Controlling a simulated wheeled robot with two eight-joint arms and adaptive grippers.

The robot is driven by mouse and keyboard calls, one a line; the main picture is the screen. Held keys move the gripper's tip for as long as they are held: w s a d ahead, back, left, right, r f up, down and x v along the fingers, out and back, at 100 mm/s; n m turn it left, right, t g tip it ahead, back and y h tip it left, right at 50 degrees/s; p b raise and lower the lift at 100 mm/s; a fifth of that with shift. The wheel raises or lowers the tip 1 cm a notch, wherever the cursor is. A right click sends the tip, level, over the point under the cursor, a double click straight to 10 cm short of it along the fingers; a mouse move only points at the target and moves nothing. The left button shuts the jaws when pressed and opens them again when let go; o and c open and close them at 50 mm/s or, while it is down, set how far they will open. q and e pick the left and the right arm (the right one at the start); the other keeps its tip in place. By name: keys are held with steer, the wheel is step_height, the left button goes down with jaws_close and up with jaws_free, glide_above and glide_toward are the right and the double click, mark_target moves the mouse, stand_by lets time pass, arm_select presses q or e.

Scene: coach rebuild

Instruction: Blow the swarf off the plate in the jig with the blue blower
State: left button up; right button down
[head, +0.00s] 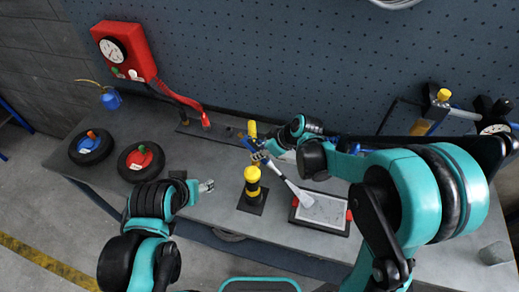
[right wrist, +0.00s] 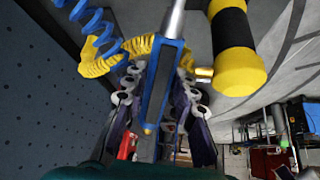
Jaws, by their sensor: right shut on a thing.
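My right gripper (head: 262,157) is shut on the blue blower (right wrist: 160,85), which also shows in part in the head view. The blower's metal tube (right wrist: 174,18) points away from the wrist. In the head view a pale, widening streak runs from the blower down to the light plate (head: 322,208). The plate lies in a dark jig (head: 318,228) with red parts at its sides. Any swarf on it is too small to make out. My left gripper (head: 207,186) is over the bench's front left of the jig, with nothing visible in it; its opening is unclear.
A yellow-and-black post (head: 252,188) on a dark base stands left of the jig, close to the blower. Two black wheels (head: 90,147) (head: 141,161) and a blue oil can (head: 111,98) are at left. A red gauge box (head: 125,52) is behind. A blue coiled hose (right wrist: 95,28) hangs near the blower.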

steer(key=shift+s+d+f, duration=0.3)
steer(key=shift+f, duration=0.05)
steer(key=shift+s+d+f+b, duration=0.25)
steer(key=shift+d+f, duration=0.15)
steer(key=shift+d, duration=0.15)
steer(key=shift+s+d+f+b, duration=0.2)
steer(key=shift+d+f, duration=0.15)
steer(key=shift+d, duration=0.25)
steer(key=shift+s+d+f+b, duration=0.15)
steer(key=shift+d+f+b, duration=0.1)
steer(key=shift+d+f, duration=0.25)
stand_by(1.2)
steer(key=shift+r, duration=0.1)
steer(key=c, duration=2.2)
jaws_free()
jaws_close()
